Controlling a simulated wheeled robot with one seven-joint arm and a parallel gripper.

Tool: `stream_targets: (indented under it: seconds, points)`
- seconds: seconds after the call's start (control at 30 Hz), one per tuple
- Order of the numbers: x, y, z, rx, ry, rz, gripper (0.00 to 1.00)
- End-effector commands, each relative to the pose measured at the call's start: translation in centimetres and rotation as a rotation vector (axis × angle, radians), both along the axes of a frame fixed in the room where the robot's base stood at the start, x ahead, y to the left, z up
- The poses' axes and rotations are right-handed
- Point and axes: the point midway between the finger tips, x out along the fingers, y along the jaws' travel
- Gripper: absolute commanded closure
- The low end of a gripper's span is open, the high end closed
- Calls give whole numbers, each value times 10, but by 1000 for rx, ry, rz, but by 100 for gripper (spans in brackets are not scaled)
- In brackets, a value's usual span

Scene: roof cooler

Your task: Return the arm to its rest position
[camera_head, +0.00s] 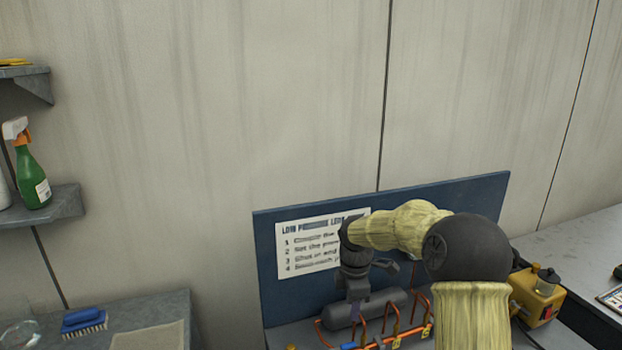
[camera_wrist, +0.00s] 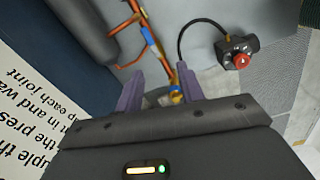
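My arm (camera_head: 478,250) reaches from the lower right of the head view toward the blue panel, in front of the instruction sheet. My gripper (camera_head: 352,308) points down near the dark grey cylinder and copper pipes. In the wrist view, the two purple fingers of my gripper (camera_wrist: 160,88) stand apart, with a clear gap and nothing visibly held. Copper pipe (camera_wrist: 147,40) with a blue band and a yellow tag (camera_wrist: 175,94) shows beyond the fingers. In the head view the fingertips are too small to tell their distance from the pipes.
The blue panel (camera_head: 268,262) stands behind the pipes and dark grey cylinder (camera_head: 340,318). A yellow device (camera_head: 530,300) sits to the right. A control box with a red button (camera_wrist: 240,60) is on a cable. Left are a blue brush (camera_head: 82,322) and a green spray bottle (camera_head: 33,175).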

Motion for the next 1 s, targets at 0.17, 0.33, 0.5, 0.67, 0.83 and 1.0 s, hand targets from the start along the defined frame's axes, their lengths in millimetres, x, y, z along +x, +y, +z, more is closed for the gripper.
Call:
stream_targets:
  seconds: [0.17, 0.33, 0.5, 0.67, 0.83, 1.0]
  points:
    - [-48, -2, 5, 0, -37, -303, 62]
    - [-96, -10, 7, 25, -77, -622, 62]
    - [-146, -22, 7, 73, -118, -963, 62]
    - [-196, -32, 5, 138, -150, -1294, 62]
    - [-235, -40, 1, 205, -166, -1564, 62]
    - [-245, -42, -1, 224, -169, -1640, 62]
